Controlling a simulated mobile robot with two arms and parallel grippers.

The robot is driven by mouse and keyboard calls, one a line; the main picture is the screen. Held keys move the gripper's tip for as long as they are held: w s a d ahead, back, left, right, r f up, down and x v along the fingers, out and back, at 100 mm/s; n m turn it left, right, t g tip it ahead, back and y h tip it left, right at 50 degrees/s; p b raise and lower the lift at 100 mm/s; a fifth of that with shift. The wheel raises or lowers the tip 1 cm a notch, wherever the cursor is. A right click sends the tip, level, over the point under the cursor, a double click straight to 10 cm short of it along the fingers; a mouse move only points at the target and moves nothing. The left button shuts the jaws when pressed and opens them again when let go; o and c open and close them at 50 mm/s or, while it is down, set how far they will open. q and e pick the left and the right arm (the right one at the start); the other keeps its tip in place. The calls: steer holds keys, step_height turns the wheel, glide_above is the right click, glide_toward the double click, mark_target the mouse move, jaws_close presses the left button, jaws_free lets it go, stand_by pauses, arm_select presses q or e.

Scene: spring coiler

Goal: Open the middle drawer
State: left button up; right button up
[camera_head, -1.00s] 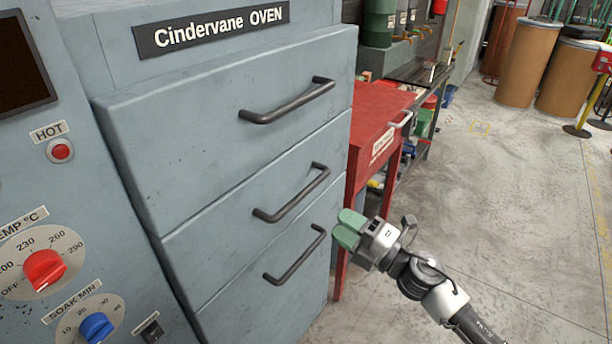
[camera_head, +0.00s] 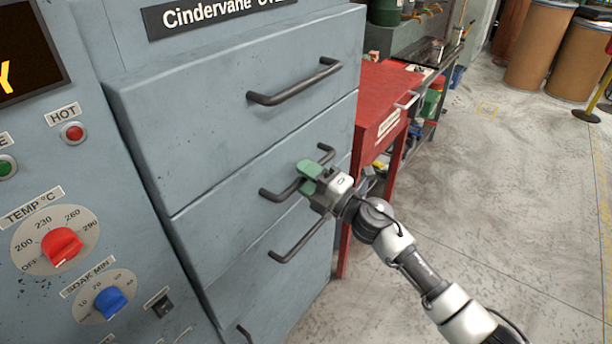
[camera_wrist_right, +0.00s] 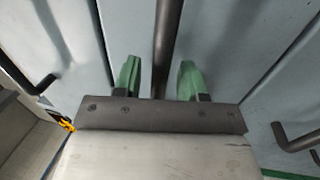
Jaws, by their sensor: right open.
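The blue-grey oven cabinet (camera_head: 230,120) has stacked drawers with dark bar handles. The upper handle (camera_head: 295,82) is clear. My right gripper (camera_head: 308,178) is at the second handle (camera_head: 278,193), its green fingertips hiding part of that bar. In the right wrist view this bar (camera_wrist_right: 167,45) runs between the two open green fingers (camera_wrist_right: 159,80), with gaps at both sides. A third handle (camera_head: 297,242) is just below my gripper, and part of a lower handle (camera_head: 243,334) shows at the bottom edge. The drawers look closed. My left gripper is not in view.
A red cabinet (camera_head: 385,105) stands close to the right of the oven. The control panel with a red knob (camera_head: 62,246) and blue knob (camera_head: 110,301) is at left. Open concrete floor (camera_head: 500,190) lies to the right.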

steer(key=shift+c, duration=0.3)
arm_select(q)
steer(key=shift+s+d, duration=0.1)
arm_select(e)
jaws_close()
steer(key=shift+s+d, duration=0.1)
steer(key=shift+d, duration=0.05)
